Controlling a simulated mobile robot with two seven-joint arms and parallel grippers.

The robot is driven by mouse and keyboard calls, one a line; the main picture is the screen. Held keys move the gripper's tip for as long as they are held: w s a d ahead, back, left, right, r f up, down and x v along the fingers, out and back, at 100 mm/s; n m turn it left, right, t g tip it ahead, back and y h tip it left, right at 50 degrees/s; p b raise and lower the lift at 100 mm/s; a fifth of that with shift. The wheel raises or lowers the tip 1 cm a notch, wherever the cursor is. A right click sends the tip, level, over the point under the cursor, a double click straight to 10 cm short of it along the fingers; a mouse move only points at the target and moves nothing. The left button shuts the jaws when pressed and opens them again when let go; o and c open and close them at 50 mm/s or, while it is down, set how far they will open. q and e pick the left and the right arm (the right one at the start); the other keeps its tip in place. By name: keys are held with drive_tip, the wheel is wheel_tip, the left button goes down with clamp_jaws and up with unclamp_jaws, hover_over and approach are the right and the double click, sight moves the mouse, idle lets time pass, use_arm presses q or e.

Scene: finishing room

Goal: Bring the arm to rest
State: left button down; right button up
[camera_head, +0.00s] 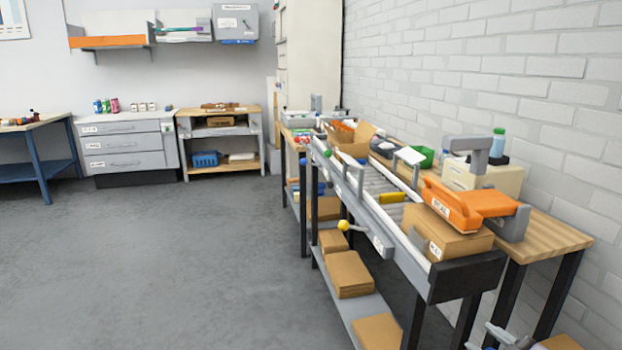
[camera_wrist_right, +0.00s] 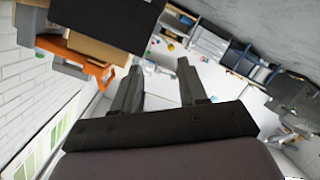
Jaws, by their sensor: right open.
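My right gripper (camera_head: 498,337) shows at the bottom edge of the head view, low in front of the near end of the conveyor bench, and most of its arm is out of frame. In the right wrist view my right gripper (camera_wrist_right: 158,68) has its two dark fingers spread apart with nothing between them. My left gripper is not in view.
A roller conveyor (camera_head: 384,214) runs along the brick wall, with a cardboard box (camera_head: 446,236) under an orange tape machine (camera_head: 455,205) at its near end. Several boxes lie on the lower shelf (camera_head: 362,307). The grey floor (camera_head: 170,245) to the left is clear.

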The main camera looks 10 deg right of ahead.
drive_tip(key=s+a+f+m+g+p, duration=0.2)
drive_tip(key=s+a+f+m, duration=0.1)
drive_tip(key=s+a+f, duration=0.3)
drive_tip(key=s+a+f+m+g+p, duration=0.2)
drive_tip(key=s+a+f, duration=0.3)
drive_tip(key=s+a, duration=0.6)
drive_tip(key=shift+s+a+f+m+g+y+p, duration=0.3)
drive_tip(key=shift+s+f+m+p, duration=0.1)
drive_tip(key=shift+s+p, duration=0.35)
